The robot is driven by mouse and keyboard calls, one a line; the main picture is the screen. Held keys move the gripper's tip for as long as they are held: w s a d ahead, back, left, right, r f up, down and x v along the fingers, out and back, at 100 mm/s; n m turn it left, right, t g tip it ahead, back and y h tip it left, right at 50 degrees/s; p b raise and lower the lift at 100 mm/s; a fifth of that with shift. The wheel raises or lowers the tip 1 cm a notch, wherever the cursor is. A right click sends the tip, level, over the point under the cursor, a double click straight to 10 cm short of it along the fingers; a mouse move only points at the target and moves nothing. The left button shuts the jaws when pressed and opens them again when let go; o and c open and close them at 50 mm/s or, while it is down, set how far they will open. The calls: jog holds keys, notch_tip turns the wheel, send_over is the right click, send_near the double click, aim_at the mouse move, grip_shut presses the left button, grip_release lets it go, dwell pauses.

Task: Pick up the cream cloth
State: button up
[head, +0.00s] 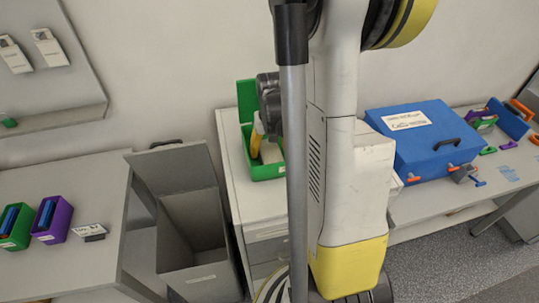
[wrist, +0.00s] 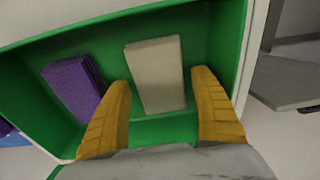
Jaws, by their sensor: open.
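The cream cloth (wrist: 158,62) is a folded, flat-sided block in a green box (wrist: 165,130), seen in the wrist view. My gripper (wrist: 163,77) is open, with one yellow finger on each side of the cloth's near part. Gaps show between the cloth and both fingers, and I cannot tell how far down the fingertips reach. In the head view the green box (head: 267,173) stands on a cabinet, with a bit of the cream cloth (head: 270,153) showing beside a yellow finger. My arm hides the rest there.
A purple cloth (wrist: 75,88) lies left of the cream one in the same box. The box walls rise close around my fingers. In the head view an open grey bin (head: 193,270) stands left of the cabinet (head: 262,217), and a blue case (head: 430,150) is to the right.

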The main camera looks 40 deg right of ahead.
aim_at(270, 151)
jog(key=shift+f, duration=0.45)
jog(key=c, duration=0.9)
jog(key=shift+r, duration=0.15)
notch_tip(270, 151, up, 10)
jog(key=shift+f+p, duration=0.1)
jog(key=shift+p, duration=1.1)
jog(key=o, duration=0.5)
jog(key=c, duration=0.4)
